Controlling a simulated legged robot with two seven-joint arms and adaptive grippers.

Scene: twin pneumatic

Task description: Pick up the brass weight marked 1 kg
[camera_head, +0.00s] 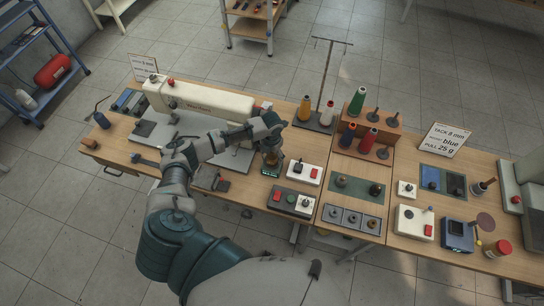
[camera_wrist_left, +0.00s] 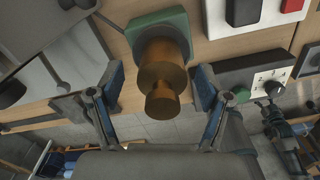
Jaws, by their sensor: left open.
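A brass weight (camera_wrist_left: 163,65) with a wide body and a narrower knob stands on a small green pad (camera_wrist_left: 135,30) in the left wrist view. No marking on it can be read. My left gripper (camera_wrist_left: 159,82) is open, with one blue-and-grey finger on each side of the weight and gaps between. In the head view my left gripper (camera_head: 270,148) is above the green pad (camera_head: 272,171), and the weight is mostly hidden there. My right gripper is not in view.
A white sewing machine (camera_head: 200,100) stands behind and left of my left arm. A white switch box (camera_head: 303,173) and a grey control box (camera_head: 291,201) are close to the pad. Thread spools (camera_head: 357,101) stand farther right. A green mat (camera_head: 352,187) holds small dark pieces.

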